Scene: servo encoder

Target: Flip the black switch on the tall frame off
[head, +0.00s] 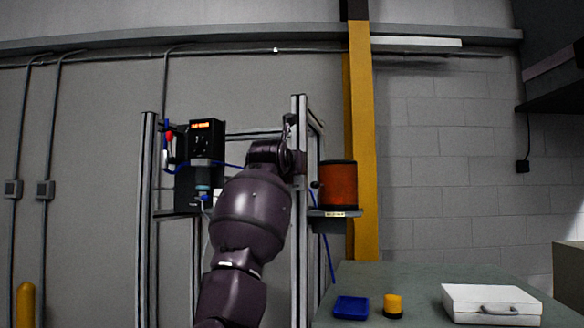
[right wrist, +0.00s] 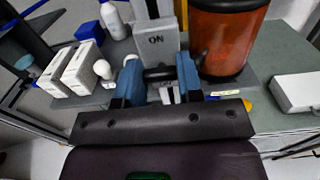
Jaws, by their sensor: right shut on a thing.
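The black switch (right wrist: 158,74) shows in the right wrist view as a short dark handle in front of a grey plate (right wrist: 157,42) with the letters "ON" turned upside down. My right gripper (right wrist: 160,80) has a blue fingertip on each side of the handle and is shut on it. In the head view my right arm reaches up to the tall frame (head: 300,200) and hides the switch and most of the gripper. My left gripper is not in view.
An orange cylinder with black ends (head: 338,186) stands on a small shelf close right of my right gripper. A black device with a red display (head: 205,140) is on the frame's left. A table (head: 380,275) holds a white case (head: 490,303).

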